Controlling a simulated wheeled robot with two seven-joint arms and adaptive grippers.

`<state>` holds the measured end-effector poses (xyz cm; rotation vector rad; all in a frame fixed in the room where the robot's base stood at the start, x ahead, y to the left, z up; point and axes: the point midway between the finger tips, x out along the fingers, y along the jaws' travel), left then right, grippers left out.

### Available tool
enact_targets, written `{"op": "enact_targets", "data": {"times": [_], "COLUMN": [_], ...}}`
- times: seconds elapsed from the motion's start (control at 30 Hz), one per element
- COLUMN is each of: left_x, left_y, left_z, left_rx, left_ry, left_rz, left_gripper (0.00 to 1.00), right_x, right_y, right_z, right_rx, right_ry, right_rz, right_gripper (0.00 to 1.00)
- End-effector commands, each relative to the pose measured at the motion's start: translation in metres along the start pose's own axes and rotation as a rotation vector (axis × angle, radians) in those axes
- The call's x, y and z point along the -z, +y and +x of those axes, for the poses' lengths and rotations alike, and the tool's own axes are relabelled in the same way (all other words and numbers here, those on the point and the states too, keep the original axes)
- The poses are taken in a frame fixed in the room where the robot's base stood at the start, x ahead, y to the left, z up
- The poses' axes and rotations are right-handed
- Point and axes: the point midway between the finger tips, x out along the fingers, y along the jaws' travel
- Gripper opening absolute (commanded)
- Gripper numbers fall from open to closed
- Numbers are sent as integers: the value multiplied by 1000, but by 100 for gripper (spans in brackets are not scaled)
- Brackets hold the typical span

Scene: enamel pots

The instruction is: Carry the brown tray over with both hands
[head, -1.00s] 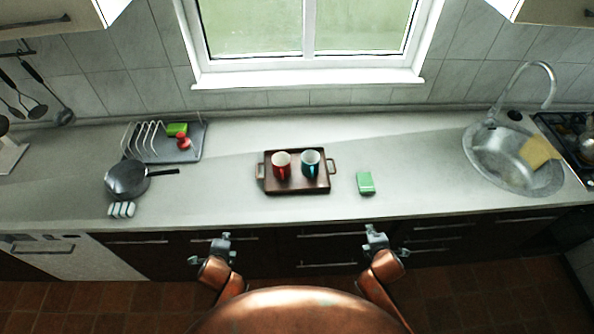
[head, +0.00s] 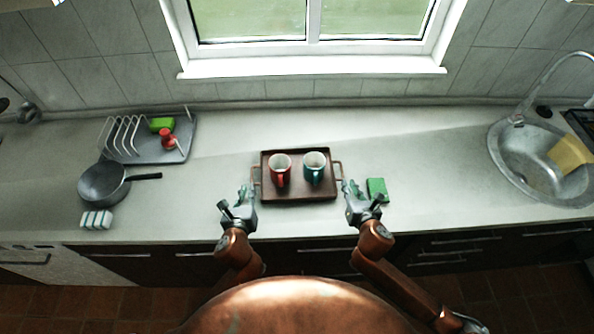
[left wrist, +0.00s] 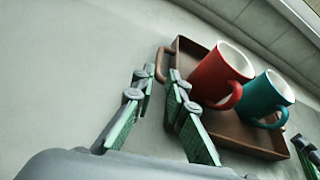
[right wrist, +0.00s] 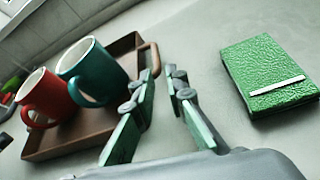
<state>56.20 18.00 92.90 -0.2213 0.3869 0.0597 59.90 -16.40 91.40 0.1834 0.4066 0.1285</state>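The brown tray (head: 300,197) lies on the counter, with a red mug (head: 280,169) and a teal mug (head: 315,167) standing upright in it. It has a loop handle at each end. My left gripper (head: 246,188) is open at the tray's left end; in the left wrist view its fingertips (left wrist: 160,80) are just short of the left handle (left wrist: 161,64). My right gripper (head: 351,187) is open at the right end; in the right wrist view its fingertips (right wrist: 162,75) are close to the right handle (right wrist: 154,60). Neither has closed on a handle.
A green box-like item (head: 377,190) lies close beside my right gripper. A dish rack (head: 150,140), a dark pan (head: 104,184) and a striped item (head: 97,219) are at the left. A sink (head: 540,165) is at the right. Counter between tray and sink is mostly clear.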

Motion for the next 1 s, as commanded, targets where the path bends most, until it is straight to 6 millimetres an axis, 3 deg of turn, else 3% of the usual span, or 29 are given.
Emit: {"op": "enact_targets", "data": {"times": [0.47,1.0], "left_x": [-2,-2], "left_y": [6,4], "left_z": [6,96], "left_rx": [-9,-6], "left_ry": [-5,-4], "left_rz": [7,5], "left_gripper": [13,13], "right_x": [0,-1], "right_y": [8,7], "right_z": [8,66], "right_rx": [-14,-10], "right_ry": [0,-1], "right_rz": [-14,-12], "right_gripper": [13,13]}}
